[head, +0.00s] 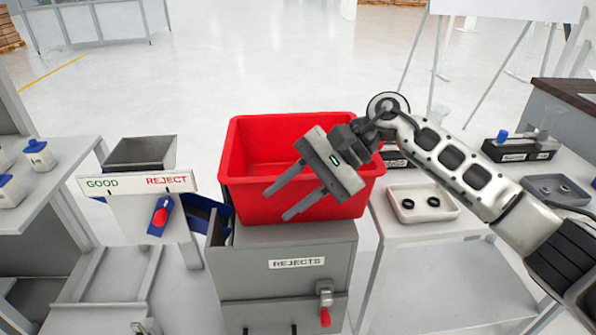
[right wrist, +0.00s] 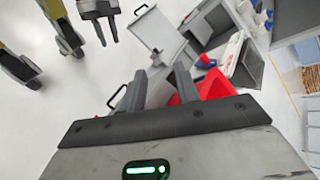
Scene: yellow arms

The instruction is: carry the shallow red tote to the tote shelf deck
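The shallow red tote (head: 240,170) sits upright on top of the grey rejects cabinet (head: 295,250) in the middle of the head view. Its inside looks empty where it shows. My right gripper (head: 277,206) is open and empty, in front of the tote's near side in the picture, with its fingers pointing left and down. It hides part of the tote's right half; I cannot tell whether it touches. Part of the tote (right wrist: 214,84) shows beyond the fingers in the right wrist view. My left gripper (right wrist: 107,30) shows at that view's top left, fingers apart and empty. The tote shelf deck cannot be identified.
A GOOD/REJECT sign (head: 138,183) stands left of the tote. A white table on the right bears a shallow tray (head: 408,214) with two dark rings. A side table with white bottles (head: 40,155) is at far left. Open floor (head: 250,60) lies behind.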

